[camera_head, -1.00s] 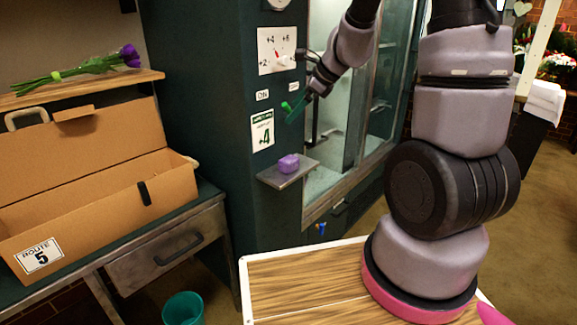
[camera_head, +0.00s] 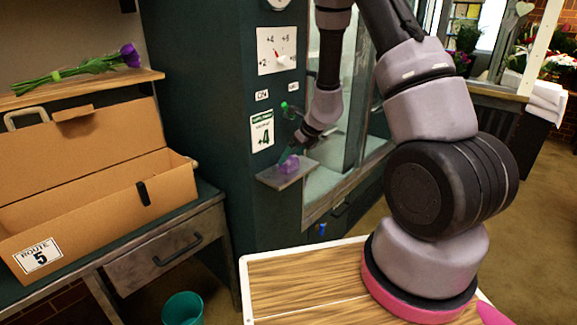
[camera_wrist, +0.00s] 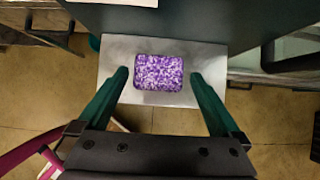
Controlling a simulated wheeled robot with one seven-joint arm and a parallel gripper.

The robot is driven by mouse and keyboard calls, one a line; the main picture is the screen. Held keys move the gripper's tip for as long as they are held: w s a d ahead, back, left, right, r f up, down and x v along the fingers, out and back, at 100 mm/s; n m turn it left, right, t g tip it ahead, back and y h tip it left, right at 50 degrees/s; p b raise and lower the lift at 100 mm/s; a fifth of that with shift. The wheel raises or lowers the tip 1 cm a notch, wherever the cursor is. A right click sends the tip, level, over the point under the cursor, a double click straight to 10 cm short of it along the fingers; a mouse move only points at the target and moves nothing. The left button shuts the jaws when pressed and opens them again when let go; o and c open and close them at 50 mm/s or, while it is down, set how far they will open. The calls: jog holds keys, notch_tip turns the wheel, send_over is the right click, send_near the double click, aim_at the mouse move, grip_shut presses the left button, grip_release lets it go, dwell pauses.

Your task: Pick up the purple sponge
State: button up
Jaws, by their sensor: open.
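The purple sponge (camera_head: 289,165) lies on a small metal shelf (camera_head: 268,176) fixed to the dark green cabinet. In the wrist view the sponge (camera_wrist: 158,72) is a speckled purple block on the grey shelf (camera_wrist: 117,55). My gripper (camera_wrist: 158,77) is open, with one green finger on each side of the sponge and a gap between each finger and its sides. In the head view my gripper (camera_head: 285,158) is at the shelf, partly covering the sponge. Whether the fingers touch the shelf cannot be told.
A cardboard box (camera_head: 100,180) stands on a desk at left, below a ledge with purple flowers (camera_head: 75,75). A teal bin (camera_head: 183,308) stands on the floor.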

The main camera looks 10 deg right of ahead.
aim_at(289, 159)
jog(key=x, duration=0.3)
jog(key=shift+a+f, duration=0.1)
jog(key=shift+f, duration=0.2)
jog(key=c, duration=1.1)
jog(key=shift+r, duration=5.05)
jog(key=o, duration=0.7)
jog(key=shift+c, duration=0.2)
jog(key=c, duration=0.5)
